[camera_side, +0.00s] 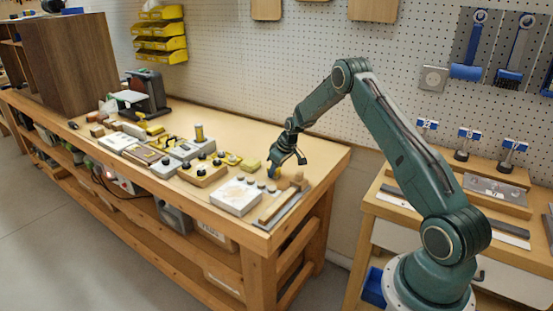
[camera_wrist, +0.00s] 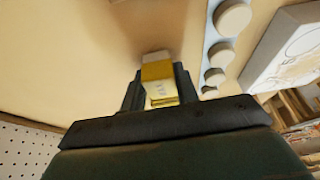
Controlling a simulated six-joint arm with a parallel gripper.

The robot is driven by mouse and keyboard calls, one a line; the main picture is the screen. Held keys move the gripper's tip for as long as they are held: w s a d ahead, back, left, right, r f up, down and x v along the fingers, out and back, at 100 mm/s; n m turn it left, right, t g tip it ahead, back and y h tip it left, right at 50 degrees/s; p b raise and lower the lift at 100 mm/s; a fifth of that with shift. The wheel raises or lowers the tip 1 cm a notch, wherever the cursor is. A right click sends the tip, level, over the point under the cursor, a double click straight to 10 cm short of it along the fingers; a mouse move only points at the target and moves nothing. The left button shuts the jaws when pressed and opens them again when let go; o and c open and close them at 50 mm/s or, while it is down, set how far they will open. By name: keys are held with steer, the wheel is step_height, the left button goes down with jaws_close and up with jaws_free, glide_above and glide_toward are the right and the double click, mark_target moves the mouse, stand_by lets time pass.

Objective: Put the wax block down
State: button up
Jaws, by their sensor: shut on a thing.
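The wax block (camera_wrist: 158,82) is yellow with a paler end and faint markings. In the wrist view it sits between the two dark fingers of my gripper (camera_wrist: 157,88), which is shut on it. In the side view my gripper (camera_side: 285,168) hangs low over the right part of the workbench (camera_side: 318,165). The block is small and mostly hidden by the fingers there. I cannot tell whether its lower end touches the bench top.
A grey strip with several round pale knobs (camera_wrist: 219,50) lies close to the right of the block in the wrist view. A white panel (camera_side: 236,195) and a wooden-handled tool (camera_side: 281,202) lie in front. Bench top left of the block in the wrist view is bare.

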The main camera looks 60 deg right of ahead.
steer(key=shift+f, duration=0.15)
steer(key=o, duration=0.9)
steer(key=shift+v, duration=6.15)
